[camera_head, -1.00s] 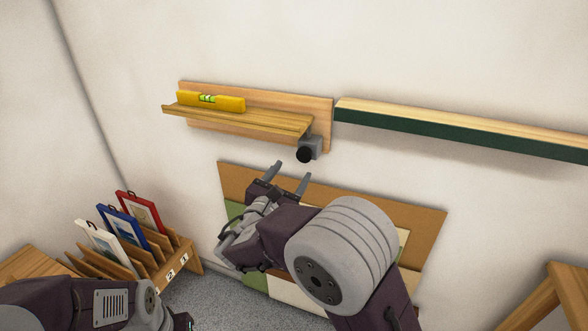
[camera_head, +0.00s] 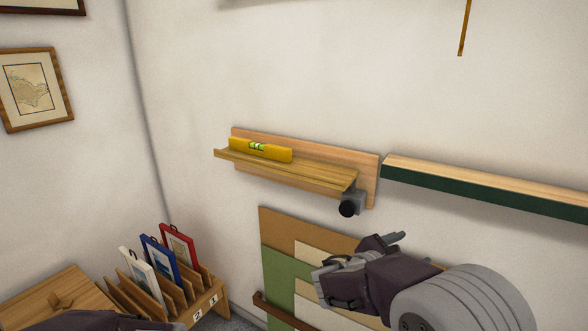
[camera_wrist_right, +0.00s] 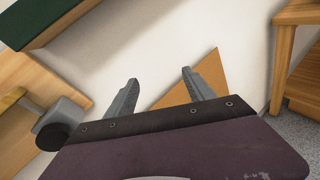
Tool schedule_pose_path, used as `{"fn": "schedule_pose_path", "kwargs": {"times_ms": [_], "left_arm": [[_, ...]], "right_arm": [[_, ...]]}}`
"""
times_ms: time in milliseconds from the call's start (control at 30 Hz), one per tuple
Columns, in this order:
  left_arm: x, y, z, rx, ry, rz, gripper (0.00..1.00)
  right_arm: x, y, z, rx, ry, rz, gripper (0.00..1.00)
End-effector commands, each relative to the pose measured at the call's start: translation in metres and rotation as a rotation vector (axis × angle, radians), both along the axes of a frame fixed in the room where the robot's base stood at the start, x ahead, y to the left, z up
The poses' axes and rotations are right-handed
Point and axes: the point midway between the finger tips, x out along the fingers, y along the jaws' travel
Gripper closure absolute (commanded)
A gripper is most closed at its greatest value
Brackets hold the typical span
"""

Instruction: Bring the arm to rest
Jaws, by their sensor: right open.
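My right gripper (camera_head: 390,240) is in front of the wall, below the right end of a wooden wall ledge and its dark knob. In the right wrist view its two fingers (camera_wrist_right: 160,92) stand apart with nothing between them. Part of my left arm (camera_head: 90,321) shows at the bottom left in the head view. Its gripper is out of view.
The wooden ledge (camera_head: 300,171) holds a yellow level (camera_head: 261,150); a knob (camera_head: 351,204) is under its right end. A green-fronted shelf (camera_head: 480,190) is to the right. A rack (camera_head: 200,303) holds red, blue and white frames. Colored panels (camera_head: 282,221) lean below.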

Motion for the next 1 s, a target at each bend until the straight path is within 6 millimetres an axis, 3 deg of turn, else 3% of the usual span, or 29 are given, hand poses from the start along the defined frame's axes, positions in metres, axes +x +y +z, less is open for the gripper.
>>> {"fn": "schedule_pose_path", "kwargs": {"times_ms": [33, 133, 233, 300, 433, 567, 633, 700, 1000], "left_arm": [[0.0, 0.0, 0.0, 0.0, 0.0, 0.0, 0.64], [0.0, 0.0, 0.0, 0.0, 0.0, 0.0, 0.64], [0.0, 0.0, 0.0, 0.0, 0.0, 0.0, 0.64], [0.0, 0.0, 0.0, 0.0, 0.0, 0.0, 0.64], [0.0, 0.0, 0.0, 0.0, 0.0, 0.0, 0.64], [0.0, 0.0, 0.0, 0.0, 0.0, 0.0, 0.64], [0.0, 0.0, 0.0, 0.0, 0.0, 0.0, 0.64], [0.0, 0.0, 0.04, 0.0, 0.001, 0.0, 0.64], [0.0, 0.0, 0.142, 0.0, 0.0, 0.0, 0.64]], "right_arm": [[-0.03, -0.025, -0.023, 0.11, 0.024, -0.108, 0.38], [-0.098, -0.045, -0.084, 0.401, 0.037, -0.355, 0.38], [-0.158, -0.027, -0.139, 0.715, -0.016, -0.614, 0.38], [-0.187, 0.0, -0.168, 0.916, -0.088, -0.793, 0.38], [-0.21, 0.053, -0.2, 1.21, -0.251, -1.078, 0.38], [-0.208, 0.1, -0.216, 1.428, -0.444, -1.332, 0.38], [-0.185, 0.116, -0.216, 1.554, -0.624, -1.456, 0.38], [-0.185, 0.115, -0.175, 1.545, -0.627, -1.455, 0.38], [-0.185, 0.115, -0.074, 1.542, -0.62, -1.45, 0.38]]}}
